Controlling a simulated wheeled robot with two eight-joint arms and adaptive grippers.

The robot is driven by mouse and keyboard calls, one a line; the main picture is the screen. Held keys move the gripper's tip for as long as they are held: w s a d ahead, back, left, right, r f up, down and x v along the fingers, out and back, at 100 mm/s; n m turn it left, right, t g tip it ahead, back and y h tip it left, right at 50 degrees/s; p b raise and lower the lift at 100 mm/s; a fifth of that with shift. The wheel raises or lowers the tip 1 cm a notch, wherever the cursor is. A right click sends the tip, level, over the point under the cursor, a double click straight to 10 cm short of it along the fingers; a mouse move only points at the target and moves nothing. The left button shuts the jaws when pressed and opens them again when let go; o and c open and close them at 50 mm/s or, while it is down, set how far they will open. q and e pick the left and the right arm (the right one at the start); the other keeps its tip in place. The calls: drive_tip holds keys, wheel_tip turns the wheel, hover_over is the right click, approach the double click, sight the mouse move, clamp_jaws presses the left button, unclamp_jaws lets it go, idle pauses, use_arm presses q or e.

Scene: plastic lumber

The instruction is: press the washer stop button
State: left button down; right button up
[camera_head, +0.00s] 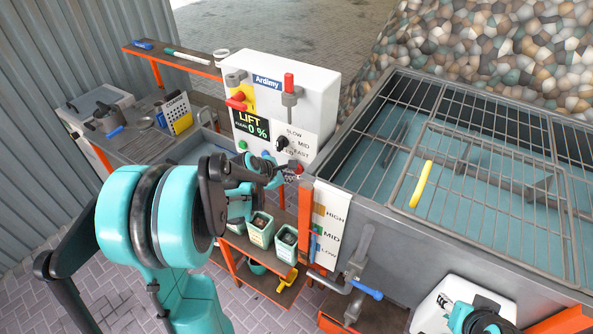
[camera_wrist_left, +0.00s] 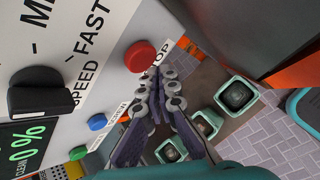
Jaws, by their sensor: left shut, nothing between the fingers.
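The washer's control box (camera_head: 318,85) is white, with a screen reading LIFT and 0 %. A round red button (camera_wrist_left: 140,56) sits near its lower corner in the left wrist view, beside lettering ending in "OP" that my fingers partly cover. It shows as a small red spot (camera_head: 299,169) in the head view. My left gripper (camera_wrist_left: 172,84) is shut and empty. Its fingertips are just below and right of the red button in the wrist view; a small gap shows there, but depth is hard to judge.
A black knob (camera_wrist_left: 40,99), a blue button (camera_wrist_left: 97,121) and a green button (camera_wrist_left: 78,153) share the panel. Green containers (camera_head: 261,230) stand on a shelf below. A grated basin (camera_head: 470,150) with a yellow object (camera_head: 421,184) lies to the right.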

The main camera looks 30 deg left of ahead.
idle(0.7)
use_arm(q)
drive_tip(key=shift+w, duration=0.45)
drive_tip(key=shift+w+d, duration=0.1)
drive_tip(key=shift+w, duration=0.35)
idle(0.6)
drive_tip(key=shift+s, duration=0.9)
drive_tip(key=s, duration=0.5)
drive_tip(key=shift+a, duration=0.25)
idle(0.8)
